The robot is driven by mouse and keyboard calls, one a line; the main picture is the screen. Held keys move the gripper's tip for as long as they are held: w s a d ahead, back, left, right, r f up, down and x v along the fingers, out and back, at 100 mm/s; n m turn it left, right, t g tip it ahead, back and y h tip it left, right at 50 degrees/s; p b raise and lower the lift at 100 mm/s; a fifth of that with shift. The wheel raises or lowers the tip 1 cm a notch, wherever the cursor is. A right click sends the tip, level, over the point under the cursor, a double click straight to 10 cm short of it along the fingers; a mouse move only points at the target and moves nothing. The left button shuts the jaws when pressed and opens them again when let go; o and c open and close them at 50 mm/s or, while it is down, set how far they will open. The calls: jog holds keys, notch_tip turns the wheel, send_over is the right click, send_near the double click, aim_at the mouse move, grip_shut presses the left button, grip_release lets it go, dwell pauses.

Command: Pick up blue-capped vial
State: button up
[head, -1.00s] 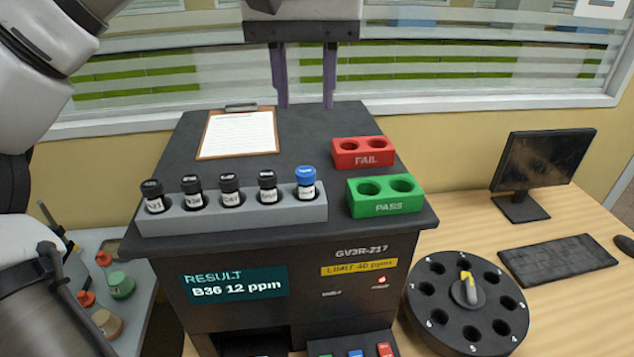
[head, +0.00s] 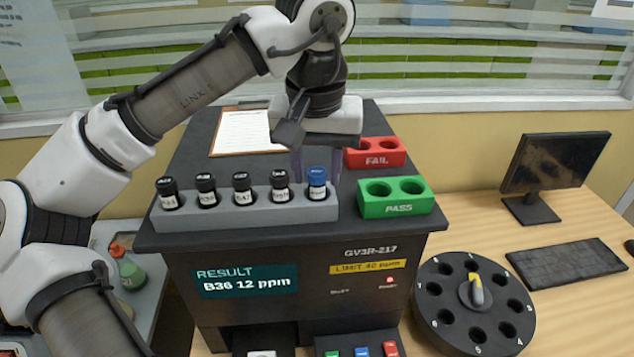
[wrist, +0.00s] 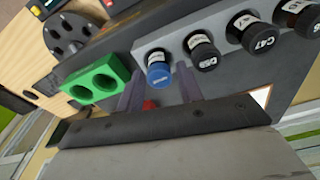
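The blue-capped vial (head: 317,183) stands upright at the right end of a grey rack (head: 250,213) on top of the black analyser. Its cap (wrist: 158,75) also shows in the wrist view, just beyond and between the finger tips. My gripper (head: 316,165) is just behind the vial in the head view, its purple fingers pointing down. The lower fingers are partly hidden behind the vial and rack in the head view.
Several black-capped vials (head: 241,190) fill the rack to the left of the blue one. A red FAIL block (head: 374,160) and green PASS block (head: 396,208), with empty holes, stand close on the right. A clipboard (head: 240,133) lies behind the rack.

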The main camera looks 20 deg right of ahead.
jog(key=shift+f, duration=0.55)
jog(key=c, duration=0.7)
jog(key=shift+c, duration=0.2)
